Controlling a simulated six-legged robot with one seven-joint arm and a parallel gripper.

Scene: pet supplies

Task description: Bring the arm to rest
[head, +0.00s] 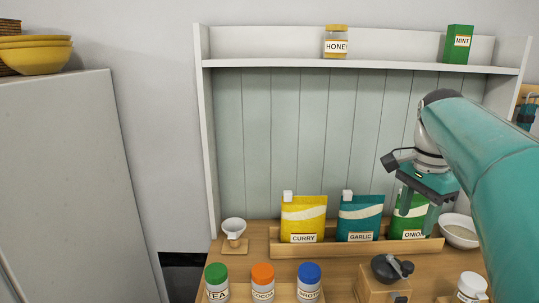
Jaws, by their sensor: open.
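My gripper (421,209) points down at the right of the head view, at the end of my teal arm. Its fingers are apart and overlap the green ONION packet (398,223) in the picture. I cannot tell whether they touch it. The ONION packet stands at the right end of a low wooden rack (337,248). A teal GARLIC packet (360,219) and a yellow CURRY packet (303,219) stand upright to its left in the same rack. My arm hides part of the right side of the counter.
A white bowl (459,236) sits right of the rack. Jars with green (216,273), orange (262,273) and blue (309,272) lids stand in front, beside a wooden grinder (384,289). A white funnel (234,228) stands left. HONEY (336,45) and MINT (459,44) are on the shelf above.

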